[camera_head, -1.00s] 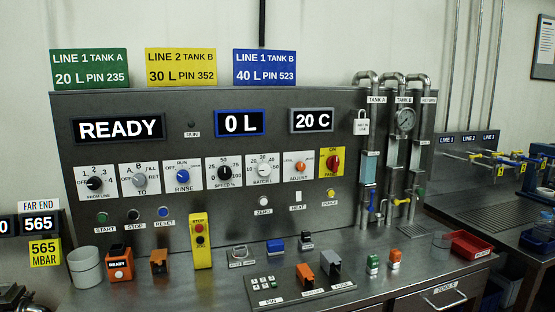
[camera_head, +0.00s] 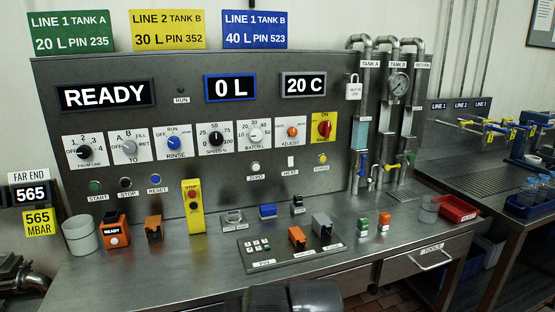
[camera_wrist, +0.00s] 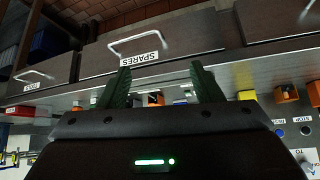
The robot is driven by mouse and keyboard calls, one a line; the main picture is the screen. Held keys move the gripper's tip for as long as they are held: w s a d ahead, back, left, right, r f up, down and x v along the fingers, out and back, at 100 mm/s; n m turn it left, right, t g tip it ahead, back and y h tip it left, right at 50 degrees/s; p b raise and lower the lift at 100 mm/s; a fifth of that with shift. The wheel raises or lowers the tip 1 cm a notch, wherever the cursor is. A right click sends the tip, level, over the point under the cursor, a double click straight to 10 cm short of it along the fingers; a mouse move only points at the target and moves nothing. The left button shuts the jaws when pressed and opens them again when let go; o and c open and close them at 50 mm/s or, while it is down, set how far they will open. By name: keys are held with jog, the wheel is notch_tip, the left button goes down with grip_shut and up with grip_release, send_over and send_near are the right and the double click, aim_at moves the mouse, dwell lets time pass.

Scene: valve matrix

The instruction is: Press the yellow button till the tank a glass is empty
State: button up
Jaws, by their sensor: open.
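The small yellow button (camera_head: 322,158) sits on the upright panel in the head view, above a small label and below the red and yellow rotary switch. The tank A glass (camera_head: 360,136) is a pale blue upright tube under the TANK A label; its liquid level is too small to tell. My gripper (camera_wrist: 160,88) shows in the wrist view with its two dark green fingers apart and nothing between them. It points toward the bench front and drawers, away from the button. The button is not clearly seen in the wrist view.
The steel bench top (camera_head: 140,270) holds a yellow stop box (camera_head: 193,205), a keypad plate (camera_head: 265,262), small coloured blocks, a grey cup (camera_head: 80,235) and a red tray (camera_head: 458,209). A drawer handle (camera_wrist: 140,45) is close ahead in the wrist view.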

grip_shut()
dwell(1.5)
